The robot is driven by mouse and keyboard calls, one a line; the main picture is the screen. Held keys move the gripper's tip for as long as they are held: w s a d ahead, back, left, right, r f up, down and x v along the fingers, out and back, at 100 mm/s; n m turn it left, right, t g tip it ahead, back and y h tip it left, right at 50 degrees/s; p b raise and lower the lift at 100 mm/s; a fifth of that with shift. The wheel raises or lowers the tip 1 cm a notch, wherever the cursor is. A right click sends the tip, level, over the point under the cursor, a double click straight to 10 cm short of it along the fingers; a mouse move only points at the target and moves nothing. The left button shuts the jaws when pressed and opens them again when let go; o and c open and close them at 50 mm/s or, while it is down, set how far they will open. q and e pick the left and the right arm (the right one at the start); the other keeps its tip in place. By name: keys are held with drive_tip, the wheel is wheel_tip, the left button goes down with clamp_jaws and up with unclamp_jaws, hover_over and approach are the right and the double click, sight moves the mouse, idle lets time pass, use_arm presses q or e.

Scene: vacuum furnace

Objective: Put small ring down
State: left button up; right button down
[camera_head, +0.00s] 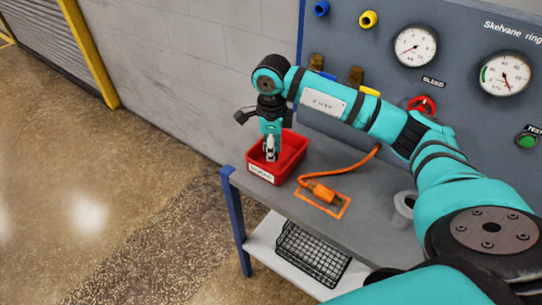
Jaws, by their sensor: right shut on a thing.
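My right gripper (270,158) points down into a red bin (293,158) on the left end of the grey bench. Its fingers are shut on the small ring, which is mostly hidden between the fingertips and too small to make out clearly. The fingertips are inside the outline of the bin's opening; I cannot tell whether the ring touches the bin floor. The bin has a white label on its front, too small to read. My left gripper is not in view.
An orange connector (323,193) with a cable lies in an orange outline on the bench (375,185). A grey ring-shaped part (404,203) sits farther right, partly behind my arm. A gauge panel (450,85) stands behind. A black wire basket (312,254) is on the lower shelf.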

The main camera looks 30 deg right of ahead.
wheel_tip(320, 180, down, 3)
drive_tip(key=shift+f+p, duration=0.1)
drive_tip(key=shift+p, duration=0.2)
drive_tip(key=shift+f, duration=0.3)
drive_tip(key=c, duration=1.2)
unclamp_jaws()
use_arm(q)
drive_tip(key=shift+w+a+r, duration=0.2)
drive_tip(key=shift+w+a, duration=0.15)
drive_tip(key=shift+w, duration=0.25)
use_arm(e)
drive_tip(key=shift+o, duration=0.2)
drive_tip(key=shift+r, duration=0.25)
drive_tip(key=shift+w+r, duration=0.1)
drive_tip(key=shift+r, duration=0.3)
use_arm(q)
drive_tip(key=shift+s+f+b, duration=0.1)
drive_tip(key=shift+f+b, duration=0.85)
drive_tip(key=shift+b, duration=0.15)
use_arm(e)
wheel_tip(320, 180, up, 11)
